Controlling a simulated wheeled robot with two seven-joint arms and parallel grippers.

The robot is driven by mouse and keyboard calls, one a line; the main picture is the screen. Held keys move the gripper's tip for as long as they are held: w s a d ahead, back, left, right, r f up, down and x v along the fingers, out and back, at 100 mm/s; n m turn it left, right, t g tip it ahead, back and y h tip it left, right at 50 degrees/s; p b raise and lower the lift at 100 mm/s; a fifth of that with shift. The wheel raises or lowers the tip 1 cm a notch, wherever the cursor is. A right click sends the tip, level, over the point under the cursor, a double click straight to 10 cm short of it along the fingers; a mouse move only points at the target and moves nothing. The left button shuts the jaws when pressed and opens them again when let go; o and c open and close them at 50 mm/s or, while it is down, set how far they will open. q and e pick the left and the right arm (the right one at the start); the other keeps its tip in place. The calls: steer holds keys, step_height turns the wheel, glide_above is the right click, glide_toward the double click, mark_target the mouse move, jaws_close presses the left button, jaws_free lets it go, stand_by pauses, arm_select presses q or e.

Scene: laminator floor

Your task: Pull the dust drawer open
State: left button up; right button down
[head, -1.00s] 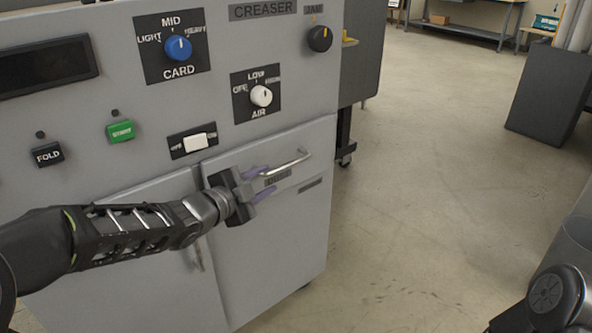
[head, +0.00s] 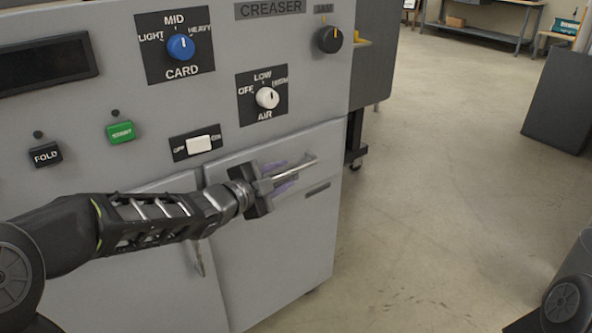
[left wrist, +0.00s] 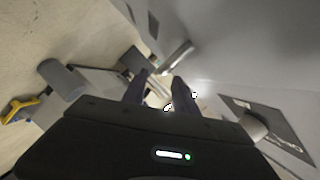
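The dust drawer's silver bar handle (head: 302,167) is on the front of the grey creaser machine, on the drawer front (head: 322,150) below the AIR knob. The drawer front looks flush with the cabinet. My left gripper (head: 281,178) is at the left part of the handle, its purple fingers apart with the bar between them in the picture. In the left wrist view the fingers (left wrist: 160,78) are spread and the handle (left wrist: 176,56) shows just beyond their tips. I cannot tell whether they touch it. My right gripper is not in view.
Above are the CARD knob (head: 181,47), AIR knob (head: 267,97), white switch (head: 199,145) and green START button (head: 121,132). A lower door handle (head: 199,258) is below my left arm. Open floor (head: 440,190) lies to the right; a dark box (head: 558,100) stands beyond.

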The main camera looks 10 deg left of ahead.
mark_target(291, 171)
arm_select(q)
steer(key=b+x, duration=0.1)
steer(key=x, duration=0.5)
steer(key=shift+f, duration=0.1)
jaws_close()
stand_by(1.3)
